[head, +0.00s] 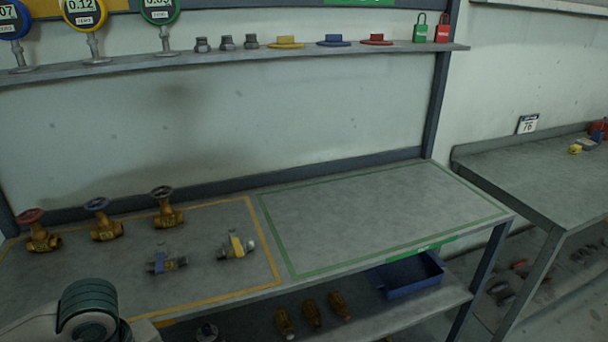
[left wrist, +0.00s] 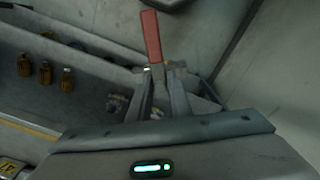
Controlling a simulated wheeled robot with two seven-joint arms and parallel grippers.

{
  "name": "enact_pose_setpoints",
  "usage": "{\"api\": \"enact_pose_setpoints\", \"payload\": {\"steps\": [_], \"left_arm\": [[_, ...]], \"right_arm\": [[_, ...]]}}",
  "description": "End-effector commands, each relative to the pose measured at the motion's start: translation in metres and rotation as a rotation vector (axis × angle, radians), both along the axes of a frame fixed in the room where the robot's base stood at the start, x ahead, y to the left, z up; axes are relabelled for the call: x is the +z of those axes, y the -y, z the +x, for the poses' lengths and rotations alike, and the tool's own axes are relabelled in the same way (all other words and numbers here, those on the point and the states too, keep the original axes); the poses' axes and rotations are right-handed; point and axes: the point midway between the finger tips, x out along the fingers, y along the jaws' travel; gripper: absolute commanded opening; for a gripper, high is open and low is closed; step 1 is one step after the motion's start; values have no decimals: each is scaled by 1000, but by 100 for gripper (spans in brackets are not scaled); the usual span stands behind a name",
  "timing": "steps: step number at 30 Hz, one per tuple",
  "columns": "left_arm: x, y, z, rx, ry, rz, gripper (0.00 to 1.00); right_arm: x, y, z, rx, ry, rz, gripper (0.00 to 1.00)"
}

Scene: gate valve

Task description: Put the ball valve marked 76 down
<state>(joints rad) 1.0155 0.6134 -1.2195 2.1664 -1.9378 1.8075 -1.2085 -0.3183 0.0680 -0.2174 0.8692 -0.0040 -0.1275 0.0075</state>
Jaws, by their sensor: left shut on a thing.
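In the left wrist view my left gripper (left wrist: 160,88) is shut on a ball valve with a long red lever handle (left wrist: 152,38). The handle points up in that view, and the fingers hide much of the valve body. No number can be read on it. The gripper and held valve do not show in the head view; only part of my arm is at its lower left. A small sign (head: 527,124), seemingly reading 76, stands above the right-hand table (head: 500,175). My right gripper is in neither view.
The workbench has an empty green-outlined area (head: 375,215). Its yellow-outlined area holds handwheel valves (head: 106,228), a blue-handled valve (head: 165,263) and a yellow-handled one (head: 237,247). A blue bin (head: 408,277) and brass-coloured pieces (head: 311,310) sit on the lower shelf. Small items (head: 590,142) lie on the right-hand table.

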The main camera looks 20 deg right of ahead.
Motion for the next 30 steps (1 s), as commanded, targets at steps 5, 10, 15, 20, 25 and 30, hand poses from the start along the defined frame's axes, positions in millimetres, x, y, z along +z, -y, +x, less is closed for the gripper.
{"api": "enact_pose_setpoints", "payload": {"steps": [5,10,15,20,25,30], "left_arm": [[-42,-31,-22,-220,-2,0,0],[-67,-53,-38,-390,4,6,0],[-79,-65,-46,-483,7,10,0],[-82,-67,-48,-508,10,13,0],[-82,-67,-48,-508,10,13,0],[-82,-67,-48,-507,9,12,0]], "right_arm": [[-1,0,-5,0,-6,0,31],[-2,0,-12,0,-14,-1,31],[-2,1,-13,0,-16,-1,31],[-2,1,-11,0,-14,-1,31],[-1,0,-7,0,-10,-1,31],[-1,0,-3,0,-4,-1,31]]}}
